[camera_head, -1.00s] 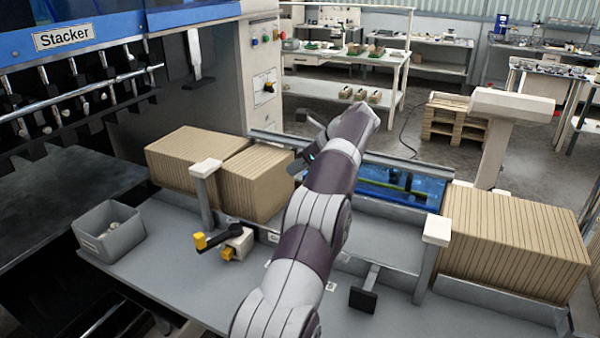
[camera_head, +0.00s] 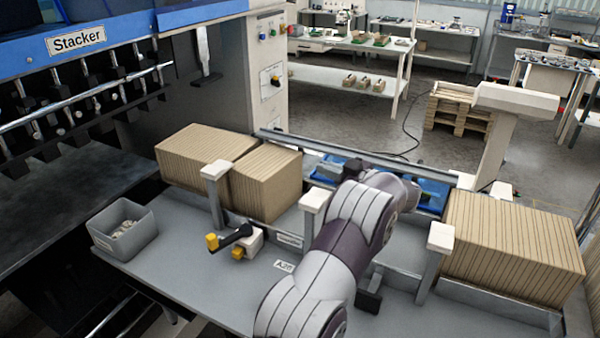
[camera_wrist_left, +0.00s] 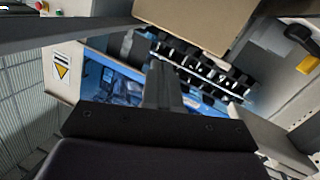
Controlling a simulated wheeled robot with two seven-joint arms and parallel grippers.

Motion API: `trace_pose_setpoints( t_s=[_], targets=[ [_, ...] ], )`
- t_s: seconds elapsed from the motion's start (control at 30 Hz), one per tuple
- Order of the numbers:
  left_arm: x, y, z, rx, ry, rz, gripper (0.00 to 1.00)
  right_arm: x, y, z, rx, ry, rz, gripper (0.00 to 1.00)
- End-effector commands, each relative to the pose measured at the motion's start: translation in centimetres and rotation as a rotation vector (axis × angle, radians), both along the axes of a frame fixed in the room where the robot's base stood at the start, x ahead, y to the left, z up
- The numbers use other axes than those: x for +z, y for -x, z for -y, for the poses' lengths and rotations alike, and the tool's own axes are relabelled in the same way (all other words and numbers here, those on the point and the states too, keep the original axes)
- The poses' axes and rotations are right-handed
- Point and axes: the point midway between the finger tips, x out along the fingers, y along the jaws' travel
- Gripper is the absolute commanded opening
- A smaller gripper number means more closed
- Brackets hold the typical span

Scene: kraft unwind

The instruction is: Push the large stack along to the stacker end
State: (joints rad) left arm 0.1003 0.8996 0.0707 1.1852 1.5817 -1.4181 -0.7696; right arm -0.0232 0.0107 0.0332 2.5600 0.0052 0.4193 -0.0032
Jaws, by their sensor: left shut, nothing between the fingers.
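Three brown kraft stacks stand on the grey bench. Two are close together near the stacker (camera_head: 80,40): a far-left stack (camera_head: 192,155) and a middle stack (camera_head: 268,184). A wide, many-layered stack (camera_head: 512,245) stands at the right end. I cannot tell for certain which is the large one. My left gripper (camera_head: 350,168) is mostly hidden behind its own arm, right of the middle stack and apart from it. In the left wrist view its shut, empty fingers (camera_wrist_left: 162,88) point towards the machine, with a brown stack face (camera_wrist_left: 195,18) ahead. My right gripper is out of view.
White-capped posts (camera_head: 215,172) stand along the bench's front, another (camera_head: 313,202) beside my arm and one (camera_head: 438,240) by the right stack. A grey bin (camera_head: 122,230) and a yellow-and-black handle (camera_head: 232,240) sit at the left front. A rail (camera_head: 350,155) runs behind.

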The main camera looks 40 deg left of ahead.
Motion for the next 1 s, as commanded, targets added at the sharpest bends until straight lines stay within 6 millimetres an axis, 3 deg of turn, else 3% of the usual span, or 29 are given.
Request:
trace_pose_setpoints(
  t_s=[0.1,0.2,0.3,0.4,0.63,1.0],
  targets=[
    [-2.1,-0.8,1.7,-0.206,-0.117,-0.659,0.00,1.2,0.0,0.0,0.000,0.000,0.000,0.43],
    [-4.5,-1.2,3.4,-0.349,-0.245,-1.160,0.00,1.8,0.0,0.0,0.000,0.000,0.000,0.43],
    [-6.6,-0.3,3.6,-0.328,-0.308,-1.495,0.00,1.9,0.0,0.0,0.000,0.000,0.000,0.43],
    [-7.6,0.4,3.7,-0.296,-0.336,-1.691,0.00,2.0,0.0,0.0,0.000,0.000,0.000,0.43],
    [-7.5,0.2,2.0,-0.277,-0.344,-1.773,0.00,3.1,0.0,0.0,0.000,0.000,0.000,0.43],
    [-7.4,-2.0,-5.7,-0.277,-0.342,-1.769,0.00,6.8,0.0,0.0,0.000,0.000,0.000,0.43]
  ],
)
